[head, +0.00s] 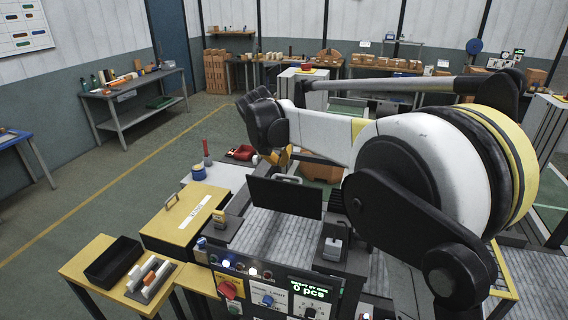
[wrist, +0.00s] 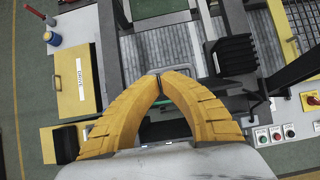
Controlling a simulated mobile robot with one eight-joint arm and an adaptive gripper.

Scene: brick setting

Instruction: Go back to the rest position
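My gripper (wrist: 158,76) shows two curved yellow fingers in the wrist view, and their tips meet. Nothing shows held between them; the gap behind the tips shows only the machine below. In the head view my gripper (head: 280,158) is partly visible as yellow pieces beneath the black wrist joint, over the far side of the machine. My white and black arm reaches across from the right and hides part of the machine.
A machine bed with ribbed grey plates (head: 272,240) and a black panel (head: 284,196) lies below. A yellow lidded box (head: 184,215) and a black tray (head: 112,260) stand left. A workbench (head: 134,90) stands against the left wall. Open floor (head: 110,185) lies between.

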